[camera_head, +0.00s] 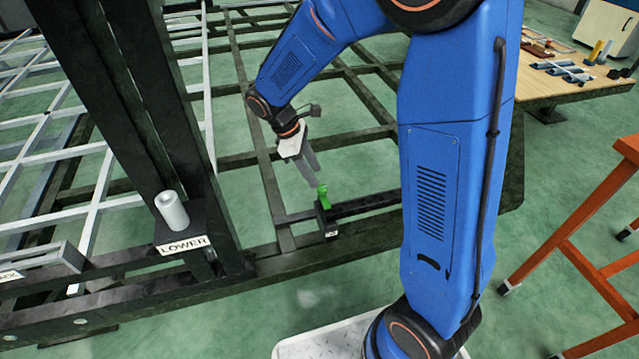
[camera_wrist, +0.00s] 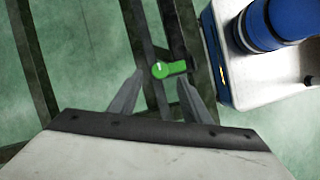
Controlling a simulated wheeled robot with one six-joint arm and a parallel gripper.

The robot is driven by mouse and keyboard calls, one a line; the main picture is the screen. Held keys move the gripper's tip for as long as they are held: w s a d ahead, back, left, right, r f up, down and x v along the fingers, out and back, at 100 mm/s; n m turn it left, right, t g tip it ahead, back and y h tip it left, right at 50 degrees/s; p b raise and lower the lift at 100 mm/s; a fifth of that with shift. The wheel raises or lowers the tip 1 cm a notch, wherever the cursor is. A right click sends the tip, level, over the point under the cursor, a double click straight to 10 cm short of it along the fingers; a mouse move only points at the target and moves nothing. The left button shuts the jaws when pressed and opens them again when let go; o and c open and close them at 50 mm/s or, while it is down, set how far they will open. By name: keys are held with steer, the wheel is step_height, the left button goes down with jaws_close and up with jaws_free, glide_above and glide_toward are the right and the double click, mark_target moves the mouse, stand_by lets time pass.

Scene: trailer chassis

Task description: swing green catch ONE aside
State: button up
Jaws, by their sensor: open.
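The green catch (camera_head: 323,197) sits on a dark bracket on the chassis frame, just below the tips of my gripper (camera_head: 311,176) in the head view. In the wrist view the green catch (camera_wrist: 168,69) shows a round end at left with a pale mark and a short arm pointing right. My gripper (camera_wrist: 158,82) is open there, one finger on each side of the catch. I cannot tell whether either finger touches it. A small label on the bracket (camera_head: 331,233) is too small to read.
A dark upright post (camera_head: 150,100) stands left of my arm, with a grey cylinder (camera_head: 172,211) and a LOWER label (camera_head: 183,245) at its foot. Dark frame rails (camera_head: 260,175) surround the catch. An orange stand (camera_head: 590,230) and a wooden workbench (camera_head: 560,85) are at right.

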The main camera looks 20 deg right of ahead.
mark_target(322, 188)
steer(key=shift+x, duration=2.75)
steer(key=c, duration=1)
